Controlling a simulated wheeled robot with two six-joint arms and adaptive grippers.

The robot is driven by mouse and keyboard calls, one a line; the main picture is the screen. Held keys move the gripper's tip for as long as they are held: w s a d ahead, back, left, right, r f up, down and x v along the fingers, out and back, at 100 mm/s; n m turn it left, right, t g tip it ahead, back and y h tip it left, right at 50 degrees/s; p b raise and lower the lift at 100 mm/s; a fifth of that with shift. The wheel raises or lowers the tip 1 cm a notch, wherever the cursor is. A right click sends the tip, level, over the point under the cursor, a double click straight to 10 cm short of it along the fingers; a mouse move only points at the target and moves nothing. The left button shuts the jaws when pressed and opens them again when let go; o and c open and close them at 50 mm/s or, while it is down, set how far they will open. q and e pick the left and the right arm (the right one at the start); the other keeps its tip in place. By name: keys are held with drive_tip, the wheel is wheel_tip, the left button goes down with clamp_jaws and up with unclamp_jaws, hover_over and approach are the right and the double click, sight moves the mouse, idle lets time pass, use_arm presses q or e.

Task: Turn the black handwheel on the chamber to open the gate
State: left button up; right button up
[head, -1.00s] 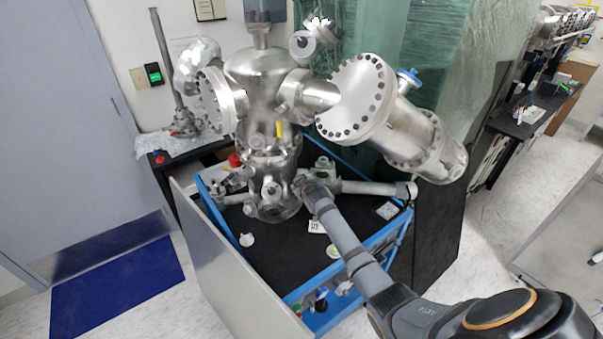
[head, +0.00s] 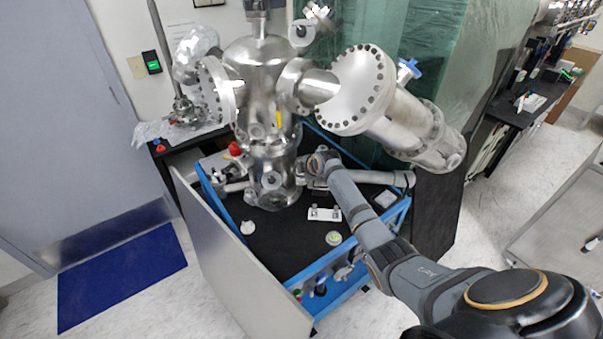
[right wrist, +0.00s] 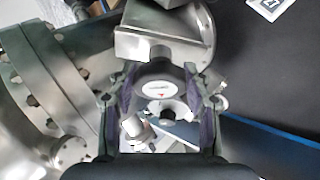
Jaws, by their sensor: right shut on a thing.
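The steel chamber (head: 262,95) stands upright on a black-topped cart in the head view, with large bolted flanges on both sides. My right gripper (head: 306,172) is at the chamber's lower right side, beside a horizontal pipe. In the right wrist view, my right gripper (right wrist: 160,97) has its fingers on both sides of the handwheel (right wrist: 158,72), which looks dark grey with a white label and a small red mark. The gripper is shut on it. A steel valve body is just beyond the wheel. In the head view my wrist hides the handwheel. My left gripper is out of view.
The blue-framed cart (head: 345,252) has a mostly clear black top with a few small parts, including a white bracket (head: 325,214). A large flanged cylinder (head: 395,118) juts out above my right forearm. A light panel (head: 225,255) stands at the cart's left.

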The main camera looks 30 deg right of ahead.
drive_tip(key=n+g+b, duration=0.1)
drive_tip(key=n+g, duration=0.1)
drive_tip(key=n, duration=0.4)
drive_tip(key=n+g, duration=0.1)
drive_tip(key=n, duration=0.1)
drive_tip(key=shift+w+g+h, duration=0.1)
drive_tip(key=shift+g+h, duration=0.2)
drive_tip(key=n+g+h, duration=0.1)
drive_tip(key=n, duration=0.3)
drive_tip(key=shift+a, duration=0.1)
drive_tip(key=shift+n+g+h, duration=0.5)
drive_tip(key=shift+n+h, duration=0.3)
drive_tip(key=shift+n, duration=0.9)
drive_tip(key=o, duration=1.2)
drive_tip(key=shift+w, duration=0.1)
drive_tip(key=shift+c, duration=0.2)
drive_tip(key=v, duration=0.7)
drive_tip(key=shift+r, duration=0.25)
